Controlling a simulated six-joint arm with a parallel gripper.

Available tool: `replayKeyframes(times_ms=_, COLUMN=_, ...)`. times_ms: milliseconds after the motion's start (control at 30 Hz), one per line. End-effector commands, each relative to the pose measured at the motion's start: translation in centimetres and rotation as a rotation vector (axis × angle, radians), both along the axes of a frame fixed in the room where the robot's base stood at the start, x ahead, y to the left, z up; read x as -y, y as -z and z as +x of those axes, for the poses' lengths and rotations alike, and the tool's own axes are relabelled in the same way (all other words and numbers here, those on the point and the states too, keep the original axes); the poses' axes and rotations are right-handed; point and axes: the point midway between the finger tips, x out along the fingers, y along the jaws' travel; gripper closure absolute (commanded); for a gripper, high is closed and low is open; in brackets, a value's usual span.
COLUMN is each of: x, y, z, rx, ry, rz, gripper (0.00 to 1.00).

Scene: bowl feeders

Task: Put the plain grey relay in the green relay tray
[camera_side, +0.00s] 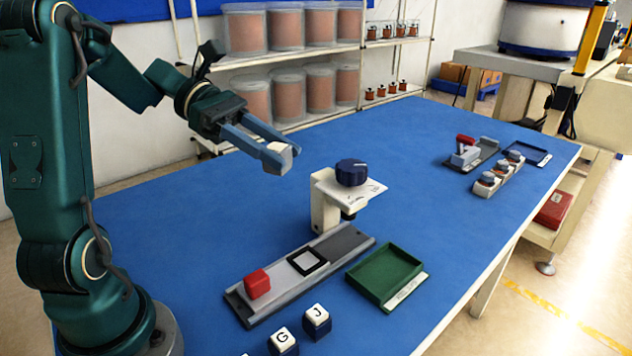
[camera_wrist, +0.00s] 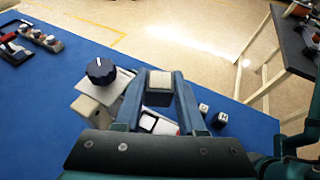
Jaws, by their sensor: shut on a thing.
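My gripper (camera_side: 272,158) is raised above the blue table, behind and left of the knob stand. It is shut on a small pale grey block, the plain grey relay (camera_side: 284,149). The relay also shows between the fingertips in the wrist view (camera_wrist: 160,81). The green relay tray (camera_side: 385,275) lies on the table at the front right of my gripper, with a white label on its edge. It looks empty. I cannot make out the tray in the wrist view.
A stand with a dark blue knob (camera_side: 352,172) rises between my gripper and the tray. A grey rail (camera_side: 295,290) holds a red block (camera_side: 257,283) and a black-framed white square (camera_side: 306,262). Lettered cubes (camera_side: 316,319) sit at the front.

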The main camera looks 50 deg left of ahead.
Motion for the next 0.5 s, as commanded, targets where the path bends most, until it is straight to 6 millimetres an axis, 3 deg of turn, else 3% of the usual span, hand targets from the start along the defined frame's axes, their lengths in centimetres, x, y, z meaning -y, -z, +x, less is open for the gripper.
replayKeyframes(times_ms=333, x=0.5, y=1.5, z=0.5, rx=-0.001, ry=-0.222, rz=-0.002, gripper=1.0)
replayKeyframes(times_ms=500, x=-1.4, y=1.6, z=1.9, rx=0.002, ry=-0.307, rz=0.001, gripper=1.0)
